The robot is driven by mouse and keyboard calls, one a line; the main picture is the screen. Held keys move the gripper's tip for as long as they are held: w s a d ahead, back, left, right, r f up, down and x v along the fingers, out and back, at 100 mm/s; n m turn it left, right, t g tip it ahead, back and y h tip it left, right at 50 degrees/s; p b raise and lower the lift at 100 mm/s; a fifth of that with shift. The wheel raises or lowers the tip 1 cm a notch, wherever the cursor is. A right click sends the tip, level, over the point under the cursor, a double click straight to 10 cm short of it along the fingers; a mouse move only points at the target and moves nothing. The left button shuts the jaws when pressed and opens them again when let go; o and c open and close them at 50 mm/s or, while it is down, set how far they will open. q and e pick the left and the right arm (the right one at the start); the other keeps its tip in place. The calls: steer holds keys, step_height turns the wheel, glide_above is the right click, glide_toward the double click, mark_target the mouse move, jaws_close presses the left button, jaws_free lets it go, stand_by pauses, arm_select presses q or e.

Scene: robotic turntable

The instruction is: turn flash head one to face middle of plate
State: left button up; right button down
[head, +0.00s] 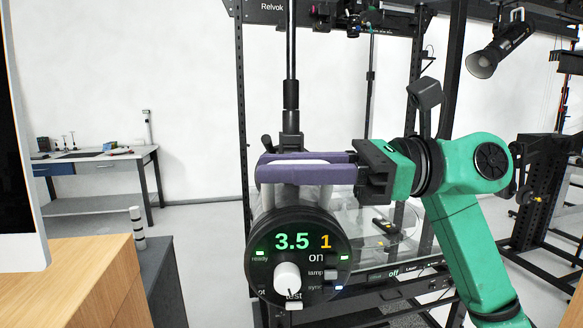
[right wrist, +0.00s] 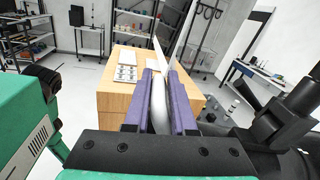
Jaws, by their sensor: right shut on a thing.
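Flash head one (head: 297,269) hangs near the middle of the head view, with its round black rear panel facing me. The panel shows a green 3.5, an orange 1 and a pale knob (head: 287,277). My right gripper (head: 262,170) reaches in from the right above the panel, its purple fingers shut on the flash head's pale handle (head: 325,197). A white part also shows between the fingers (right wrist: 158,108) in the right wrist view. Part of a clear plate or enclosure (head: 402,243) shows behind the flash head, its middle hidden. My left gripper is out of view.
A black stand pole (head: 291,50) rises behind the flash head, and a dark frame (head: 243,110) surrounds the turntable area. Another lamp (head: 498,48) hangs at the upper right. A wooden cabinet (head: 92,280) stands at the lower left. A bench (head: 95,155) stands farther back.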

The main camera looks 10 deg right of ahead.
mark_target(257, 227)
steer(key=shift+a+f+t, duration=0.3)
steer(key=shift+a, duration=0.15)
steer(key=shift+w+a+m+t, duration=0.2)
steer(key=shift+a+m+t, duration=0.35)
steer(key=shift+m+t, duration=0.05)
steer(key=shift+w+a+m+t+h, duration=0.2)
steer(key=shift+a+m+t+h, duration=0.2)
steer(key=shift+a+t, duration=0.2)
steer(key=shift+w+a+m+t, duration=0.25)
steer(key=shift+a+m+t, duration=0.15)
steer(key=shift+a+t, duration=0.15)
